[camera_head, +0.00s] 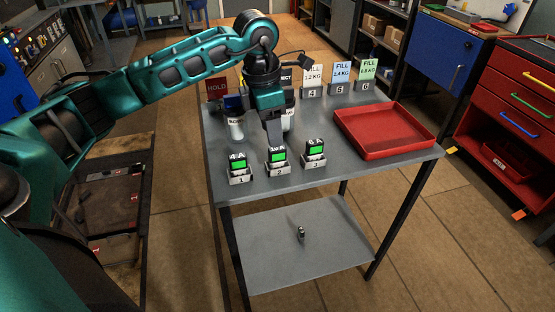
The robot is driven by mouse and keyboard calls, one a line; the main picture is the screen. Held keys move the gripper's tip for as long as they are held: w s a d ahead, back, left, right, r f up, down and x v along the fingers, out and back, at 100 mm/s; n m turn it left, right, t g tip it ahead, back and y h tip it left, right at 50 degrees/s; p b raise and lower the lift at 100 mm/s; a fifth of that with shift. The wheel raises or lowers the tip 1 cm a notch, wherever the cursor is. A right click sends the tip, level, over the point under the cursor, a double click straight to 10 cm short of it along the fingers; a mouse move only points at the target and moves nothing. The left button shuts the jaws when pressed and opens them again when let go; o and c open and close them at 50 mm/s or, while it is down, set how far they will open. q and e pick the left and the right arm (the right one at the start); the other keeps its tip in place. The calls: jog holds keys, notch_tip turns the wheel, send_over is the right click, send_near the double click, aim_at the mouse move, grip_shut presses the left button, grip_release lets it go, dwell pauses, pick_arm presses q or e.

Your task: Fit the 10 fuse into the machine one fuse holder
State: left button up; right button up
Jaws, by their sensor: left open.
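Three small fuses with green faces stand in numbered grey holders on the table's front left. The left fuse (238,164) looks marked 4 A and sits in holder 1 (240,179). The middle fuse (278,157) seems to read 10 A and sits in holder 2 (279,171). The right fuse (314,150) looks marked 6 A and sits in holder 3 (315,163). I cannot make out a machine one fuse holder. My right gripper is not in view.
The grey table (350,172) holds an empty red tray (385,147) at right and cards at the back, including a red HOLD card (217,88). A small object (301,233) stands on the lower shelf (330,260).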

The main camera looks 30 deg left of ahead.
aim_at(277, 149)
pick_arm(q)
jog(key=f, duration=0.2)
jog(key=w+f, duration=0.1)
jog(key=f, duration=0.4)
jog(key=shift+w+d+f, duration=0.25)
jog(key=shift+w+f, duration=0.05)
jog(key=shift+f, duration=0.1)
grip_shut()
